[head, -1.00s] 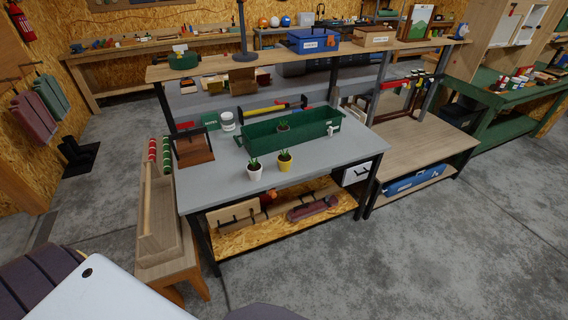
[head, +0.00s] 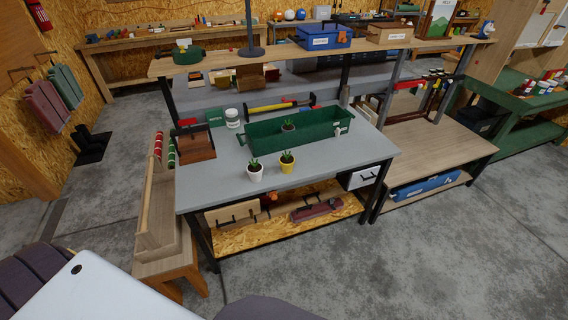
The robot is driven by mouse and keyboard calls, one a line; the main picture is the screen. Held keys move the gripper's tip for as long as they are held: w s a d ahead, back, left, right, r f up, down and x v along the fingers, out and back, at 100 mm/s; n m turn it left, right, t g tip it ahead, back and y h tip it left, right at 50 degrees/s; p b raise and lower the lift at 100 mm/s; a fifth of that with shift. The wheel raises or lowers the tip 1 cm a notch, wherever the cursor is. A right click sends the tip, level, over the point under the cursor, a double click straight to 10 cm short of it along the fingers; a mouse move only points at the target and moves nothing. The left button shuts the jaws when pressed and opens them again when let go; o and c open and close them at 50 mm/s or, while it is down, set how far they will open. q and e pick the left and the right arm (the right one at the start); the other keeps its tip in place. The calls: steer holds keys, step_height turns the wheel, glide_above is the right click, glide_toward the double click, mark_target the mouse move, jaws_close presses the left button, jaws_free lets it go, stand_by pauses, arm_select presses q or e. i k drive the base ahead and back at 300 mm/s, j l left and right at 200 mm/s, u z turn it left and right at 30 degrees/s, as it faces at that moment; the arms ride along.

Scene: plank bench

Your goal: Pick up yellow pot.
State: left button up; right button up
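The yellow pot (head: 287,167) holds a small green plant and stands upright on the grey bench top (head: 215,190), near its front edge. A white pot (head: 255,174) with a similar plant stands just left of it, a small gap apart. A green planter box (head: 262,142) with a plant inside sits behind both pots. The bench is some way ahead of me.
A wooden box (head: 193,147) and a white jar (head: 232,118) stand at the bench's back left. A raised shelf (head: 210,66) runs above the bench's back. The concrete floor (head: 330,275) in front is clear.

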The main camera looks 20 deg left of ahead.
mark_target(286, 162)
steer(key=i+l+u, duration=0.95)
steer(key=l, duration=0.3)
steer(key=i+l+u, duration=0.25)
steer(key=l, duration=0.15)
steer(key=i+l+u, duration=0.1)
steer(key=l+u, duration=0.15)
steer(key=l, duration=0.15)
